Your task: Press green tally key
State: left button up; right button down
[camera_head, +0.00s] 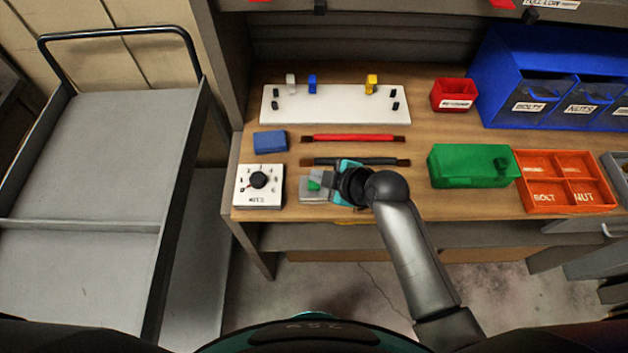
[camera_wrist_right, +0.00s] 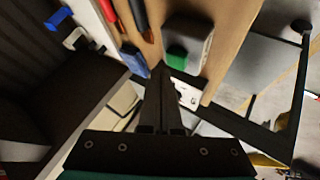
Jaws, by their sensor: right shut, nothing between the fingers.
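The green tally key (camera_head: 314,184) sits on a small grey box (camera_head: 306,197) at the front of the wooden bench. The right gripper (camera_head: 334,183) is beside it on the right in the head view and hides part of the box. In the right wrist view the green key (camera_wrist_right: 176,57) shows on the grey box (camera_wrist_right: 190,38). The shut, empty fingertips (camera_wrist_right: 161,70) appear just left of and below the key there; I cannot tell whether they touch it. My left gripper is not in view.
A white dial box (camera_head: 270,198) stands left of the key. A blue block (camera_head: 270,142), a red bar (camera_head: 350,138) and a dark bar (camera_head: 325,161) lie behind. A green box (camera_head: 460,168) and orange tray (camera_head: 567,194) stand right. A grey cart (camera_head: 120,140) is at far left.

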aim_at(318, 186)
jog(key=shift+f, duration=0.1)
dwell(0.5)
jog(key=shift+f, duration=0.35)
jog(key=shift+f+b, duration=0.55)
dwell(0.6)
dwell(0.3)
jog(key=shift+r+p, duration=0.95)
jog(key=shift+p, duration=0.1)
notch_tip(318, 186, up, 5)
jog(key=p, duration=0.5)
